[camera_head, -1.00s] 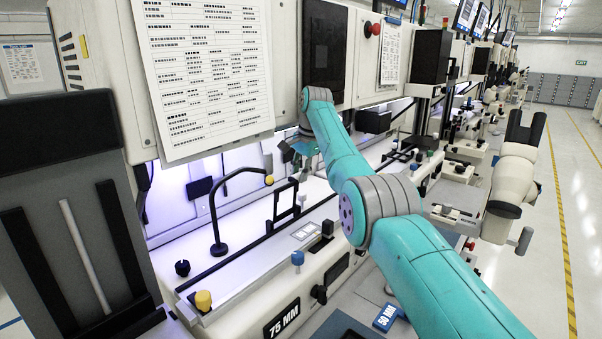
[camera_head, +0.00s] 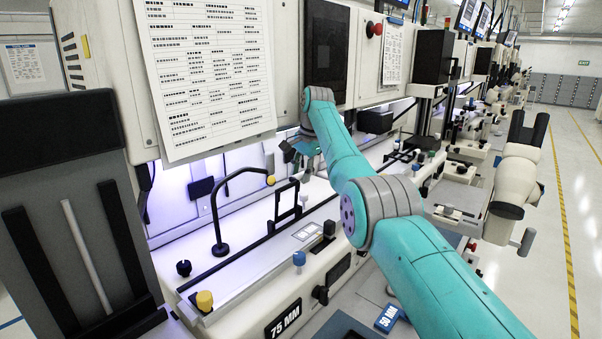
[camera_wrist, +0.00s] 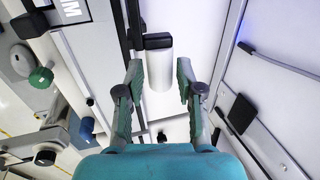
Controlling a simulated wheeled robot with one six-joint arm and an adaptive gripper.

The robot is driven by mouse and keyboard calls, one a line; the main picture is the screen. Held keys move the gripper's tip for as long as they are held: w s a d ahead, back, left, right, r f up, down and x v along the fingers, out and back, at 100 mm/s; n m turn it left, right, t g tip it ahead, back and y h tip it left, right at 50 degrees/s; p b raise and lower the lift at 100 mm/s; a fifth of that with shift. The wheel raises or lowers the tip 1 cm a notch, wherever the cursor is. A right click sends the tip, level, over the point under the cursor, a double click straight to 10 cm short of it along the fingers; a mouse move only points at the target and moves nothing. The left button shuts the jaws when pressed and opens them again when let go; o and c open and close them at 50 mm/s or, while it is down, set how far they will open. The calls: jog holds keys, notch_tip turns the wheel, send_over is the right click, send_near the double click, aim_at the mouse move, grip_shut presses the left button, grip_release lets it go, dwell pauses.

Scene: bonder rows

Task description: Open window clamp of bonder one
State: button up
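My gripper (camera_wrist: 160,82) is open in the wrist view, with its two teal fingers apart. A white cylinder (camera_wrist: 159,68) lies in the gap between the fingers, with space visible on each side. A black block (camera_wrist: 157,41) sits at the cylinder's far end, beside a dark rail (camera_wrist: 132,22). I cannot tell for sure whether this piece is the window clamp. In the head view my gripper (camera_head: 301,153) is over the work area of the nearest bonder (camera_head: 245,295), partly hidden by my teal arm.
A black curved rod (camera_head: 217,210) with a yellow tip and a black frame (camera_head: 286,208) stand on the deck left of my gripper. A printed sheet (camera_head: 208,75) hangs above. More bonders line the right, beside an open aisle (camera_head: 560,190).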

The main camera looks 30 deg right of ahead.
jog(key=v, duration=1.2)
dwell(0.3)
